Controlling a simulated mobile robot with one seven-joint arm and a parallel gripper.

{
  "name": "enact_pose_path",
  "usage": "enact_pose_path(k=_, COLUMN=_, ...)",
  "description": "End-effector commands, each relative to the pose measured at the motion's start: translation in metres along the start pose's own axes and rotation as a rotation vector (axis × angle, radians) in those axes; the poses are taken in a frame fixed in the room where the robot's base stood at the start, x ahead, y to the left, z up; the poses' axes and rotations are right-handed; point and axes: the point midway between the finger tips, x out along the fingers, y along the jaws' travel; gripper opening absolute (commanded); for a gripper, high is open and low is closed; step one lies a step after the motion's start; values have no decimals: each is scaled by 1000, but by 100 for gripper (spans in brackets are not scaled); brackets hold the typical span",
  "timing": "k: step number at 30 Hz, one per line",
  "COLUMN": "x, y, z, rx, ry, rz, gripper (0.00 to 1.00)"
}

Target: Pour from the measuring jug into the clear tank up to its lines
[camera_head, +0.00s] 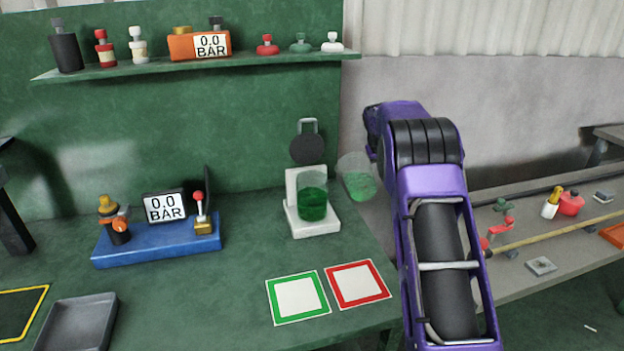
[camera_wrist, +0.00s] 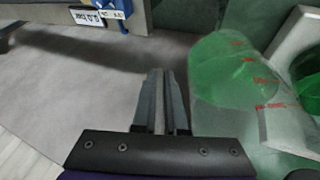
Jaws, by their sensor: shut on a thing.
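The measuring jug (camera_head: 358,178) is clear with green liquid in it. It is tilted left, its mouth close to the upper right of the tank. In the wrist view the jug (camera_wrist: 232,72) shows red markings and lies right of my gripper (camera_wrist: 166,98), whose fingers are nearly together, shut on the jug; the grip point is hard to see. The clear tank (camera_head: 313,190) stands upright on a white stand (camera_head: 318,225) and holds darker green liquid well up its wall. Its lines cannot be made out. My arm hides the gripper in the head view.
A green-framed square (camera_head: 298,297) and a red-framed square (camera_head: 358,284) lie on the bench in front. A blue gauge base (camera_head: 157,241) and a grey tray (camera_head: 77,325) are at left. A shelf (camera_head: 200,66) with bottles runs above. A side bench (camera_head: 545,262) is at right.

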Motion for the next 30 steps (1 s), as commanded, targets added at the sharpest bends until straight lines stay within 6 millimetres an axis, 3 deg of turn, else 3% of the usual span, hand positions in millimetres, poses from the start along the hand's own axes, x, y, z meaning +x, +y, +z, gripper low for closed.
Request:
enact_pose_path(k=12, x=-60, y=-13, z=-26, rx=-114, ry=30, rz=265, gripper=0)
enact_pose_path(k=15, x=-91, y=-5, z=-39, rx=-134, ry=35, rz=318, gripper=0)
enact_pose_path(k=18, x=-106, y=-1, z=-45, rx=-150, ry=36, rz=358, gripper=0)
enact_pose_path(k=23, x=-126, y=2, z=-54, rx=-170, ry=39, rz=405, gripper=0)
enact_pose_path(k=30, x=-130, y=1, z=-55, rx=-189, ry=40, rz=449, gripper=0)
